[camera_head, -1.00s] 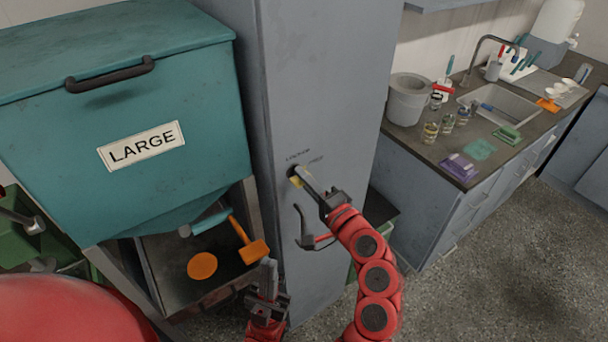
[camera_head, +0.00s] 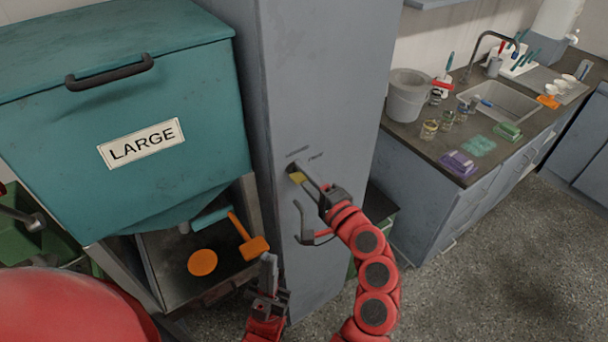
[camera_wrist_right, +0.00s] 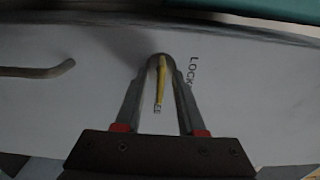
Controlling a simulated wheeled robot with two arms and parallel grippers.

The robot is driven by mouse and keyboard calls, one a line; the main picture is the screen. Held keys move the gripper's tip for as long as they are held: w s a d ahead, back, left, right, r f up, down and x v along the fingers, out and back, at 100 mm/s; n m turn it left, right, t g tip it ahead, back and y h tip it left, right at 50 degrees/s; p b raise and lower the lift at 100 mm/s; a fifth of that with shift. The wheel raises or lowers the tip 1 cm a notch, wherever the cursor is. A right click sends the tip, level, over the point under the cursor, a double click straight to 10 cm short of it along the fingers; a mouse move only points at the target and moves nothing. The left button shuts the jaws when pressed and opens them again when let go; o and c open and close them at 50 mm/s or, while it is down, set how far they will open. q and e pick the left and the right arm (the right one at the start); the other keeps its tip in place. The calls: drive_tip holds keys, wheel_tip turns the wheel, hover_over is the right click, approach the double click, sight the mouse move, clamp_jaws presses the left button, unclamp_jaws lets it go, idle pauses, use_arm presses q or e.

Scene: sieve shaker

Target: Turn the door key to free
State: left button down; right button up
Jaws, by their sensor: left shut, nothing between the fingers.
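The door key (camera_head: 297,177) is small and yellow, in a dark lock on the grey cabinet door (camera_head: 330,70). Two small labels are above it; in the right wrist view one begins "LOCK". My right gripper (camera_head: 304,178) is at the key. My left gripper (camera_head: 268,258) is shut and empty, low in front of the cabinet's left edge, away from the key.
A door handle (camera_head: 304,225) sticks out below the lock, near my right arm. A teal bin marked LARGE (camera_head: 60,120) stands left, over a tray with an orange mallet (camera_head: 252,248) and orange disc (camera_head: 202,262). A sink counter (camera_head: 420,146) is at right.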

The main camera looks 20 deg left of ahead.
drive_tip(key=shift+s+d, duration=0.1)
drive_tip(key=shift+s+d+f, duration=0.1)
drive_tip(key=shift+s+d, duration=0.1)
drive_tip(key=p+v, duration=0.5)
drive_tip(key=v, duration=1.1)
drive_tip(key=shift+s+d+p, duration=0.2)
drive_tip(key=shift+d+p, duration=0.05)
drive_tip(key=shift+p, duration=0.05)
